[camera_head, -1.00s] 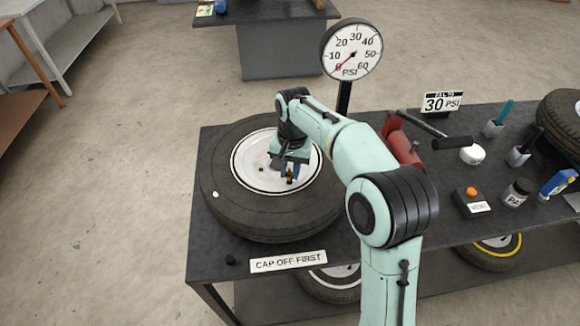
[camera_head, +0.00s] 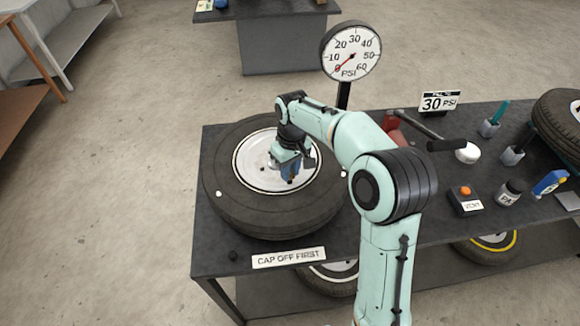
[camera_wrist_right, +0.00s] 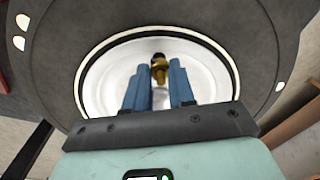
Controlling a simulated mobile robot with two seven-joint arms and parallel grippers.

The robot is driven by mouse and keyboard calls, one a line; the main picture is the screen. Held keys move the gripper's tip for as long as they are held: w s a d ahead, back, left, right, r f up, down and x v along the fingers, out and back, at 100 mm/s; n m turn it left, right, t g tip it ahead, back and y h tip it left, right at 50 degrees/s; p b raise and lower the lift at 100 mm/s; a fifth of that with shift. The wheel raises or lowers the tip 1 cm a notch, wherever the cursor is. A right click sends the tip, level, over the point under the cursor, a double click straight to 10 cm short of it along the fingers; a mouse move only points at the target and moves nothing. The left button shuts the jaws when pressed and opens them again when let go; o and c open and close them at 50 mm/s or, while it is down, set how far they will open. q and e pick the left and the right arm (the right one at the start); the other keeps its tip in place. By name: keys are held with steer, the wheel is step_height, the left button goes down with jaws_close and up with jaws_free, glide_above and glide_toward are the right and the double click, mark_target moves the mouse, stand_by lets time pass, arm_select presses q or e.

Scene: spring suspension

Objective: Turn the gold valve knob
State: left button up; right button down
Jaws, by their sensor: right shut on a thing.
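The gold valve knob (camera_wrist_right: 159,68) shows in the right wrist view, standing on the white wheel rim (camera_wrist_right: 105,75). My right gripper (camera_wrist_right: 158,78) has its two blue fingers on either side of the knob and is shut on it. In the head view, my right gripper (camera_head: 291,179) points down over the near right part of the rim (camera_head: 250,172); its fingers hide the knob there. The tyre (camera_head: 230,205) lies flat on the dark table. My left gripper is not in view.
A PSI gauge (camera_head: 351,52) stands behind the tyre, its red needle near the low end. A "CAP OFF FIRST" sign (camera_head: 289,258) and a small black cap (camera_head: 233,255) lie in front. A box with an orange button (camera_head: 466,193) and several bottles stand at right.

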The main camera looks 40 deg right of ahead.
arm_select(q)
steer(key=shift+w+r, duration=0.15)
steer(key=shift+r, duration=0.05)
arm_select(e)
steer(key=shift+n, duration=0.6)
steer(key=c, duration=1)
jaws_free()
steer(key=shift+o, duration=0.2)
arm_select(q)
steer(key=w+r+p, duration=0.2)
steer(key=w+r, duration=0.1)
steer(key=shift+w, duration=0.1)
arm_select(e)
step_height(320, 180, up, 13)
steer(key=shift+d+r, duration=0.15)
steer(key=shift+d, duration=0.1)
